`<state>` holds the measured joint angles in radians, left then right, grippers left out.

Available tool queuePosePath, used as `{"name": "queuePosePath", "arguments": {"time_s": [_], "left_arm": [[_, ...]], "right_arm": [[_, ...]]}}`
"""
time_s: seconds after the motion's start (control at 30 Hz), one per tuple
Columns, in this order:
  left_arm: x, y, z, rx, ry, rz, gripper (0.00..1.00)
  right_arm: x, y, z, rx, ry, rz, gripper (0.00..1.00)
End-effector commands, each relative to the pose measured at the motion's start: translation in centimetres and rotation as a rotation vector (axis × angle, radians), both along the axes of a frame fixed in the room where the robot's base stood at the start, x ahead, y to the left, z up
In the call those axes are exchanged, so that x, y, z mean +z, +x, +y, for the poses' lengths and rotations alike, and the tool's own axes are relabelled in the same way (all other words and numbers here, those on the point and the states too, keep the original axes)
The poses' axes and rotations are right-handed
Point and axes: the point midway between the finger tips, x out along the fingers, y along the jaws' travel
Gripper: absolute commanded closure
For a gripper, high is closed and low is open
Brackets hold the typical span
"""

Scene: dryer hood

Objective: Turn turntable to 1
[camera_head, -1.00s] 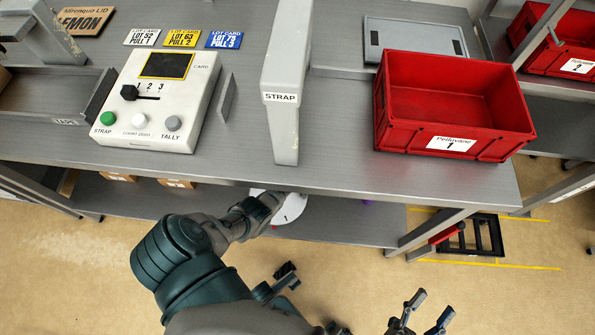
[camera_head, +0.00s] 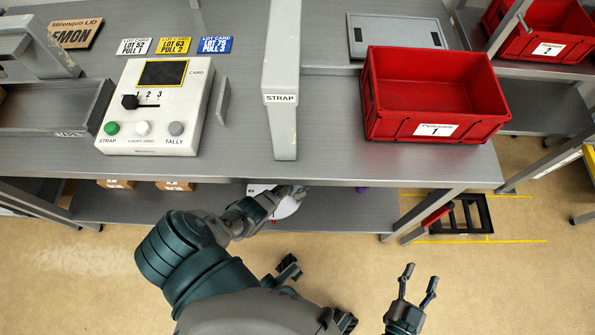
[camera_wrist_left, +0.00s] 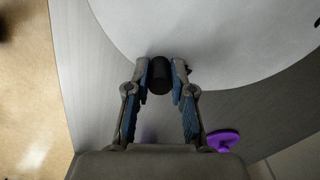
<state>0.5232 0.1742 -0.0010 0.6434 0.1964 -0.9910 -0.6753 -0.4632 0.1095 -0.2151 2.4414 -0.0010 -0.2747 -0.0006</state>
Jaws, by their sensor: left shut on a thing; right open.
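The turntable (camera_head: 289,207) is a white disc on the lower shelf, mostly hidden by the upper shelf and my left arm. A dark number mark shows on its left part in the head view, too small to read surely. In the left wrist view the white disc (camera_wrist_left: 220,40) fills the top, with a short black knob (camera_wrist_left: 159,78) at its edge. My left gripper (camera_wrist_left: 160,75) is shut on this knob, one finger on each side. It also shows in the head view (camera_head: 284,192). My right gripper (camera_head: 420,275) is open and empty above the floor.
A purple object (camera_wrist_left: 223,140) lies on the lower shelf near the disc. The upper shelf carries a control panel (camera_head: 155,105), a strap post (camera_head: 281,115) and a red bin (camera_head: 435,130). Boxes (camera_head: 175,185) sit on the lower shelf to the left.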

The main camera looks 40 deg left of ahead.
Motion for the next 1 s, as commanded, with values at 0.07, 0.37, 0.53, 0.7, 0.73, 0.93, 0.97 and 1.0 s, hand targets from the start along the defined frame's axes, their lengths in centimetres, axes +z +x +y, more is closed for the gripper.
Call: {"name": "queuePosePath", "arguments": {"time_s": [0.07, 0.37, 0.53, 0.7, 0.73, 0.93, 0.97, 1.0], "left_arm": [[-0.2, -0.2, -0.1, 0.002, -0.002, 0.005, 1.00], [-0.2, -0.3, -0.1, 0.002, -0.002, 0.006, 0.58], [-0.1, -0.2, -0.1, 0.001, -0.002, 0.003, 0.53], [0.0, -0.1, -0.1, 0.001, -0.001, 0.002, 0.53], [0.1, -0.1, 0.0, 0.001, -0.001, 0.002, 0.53], [1.4, 0.0, 0.0, 0.001, 0.000, -0.001, 0.53], [1.8, 0.0, 0.0, 0.001, 0.000, -0.001, 0.53], [2.3, -0.1, 0.0, 0.001, 0.000, 0.000, 0.53]], "right_arm": [[-0.1, 0.0, 0.0, 0.000, 0.000, 0.002, 0.44], [-0.1, 0.1, 0.0, 0.000, 0.001, 0.002, 0.44], [-0.1, 0.1, 0.0, 0.000, 0.001, 0.001, 0.44], [-0.1, 0.0, 0.0, 0.000, 0.000, 0.001, 0.44], [0.0, 0.0, 0.0, 0.000, -0.001, 0.000, 0.44], [0.0, 0.0, 0.0, 0.000, 0.000, 0.000, 0.44], [0.0, 0.0, 0.0, 0.000, 0.000, 0.000, 0.44], [0.0, 0.0, 0.0, 0.000, 0.000, 0.000, 0.44]]}}
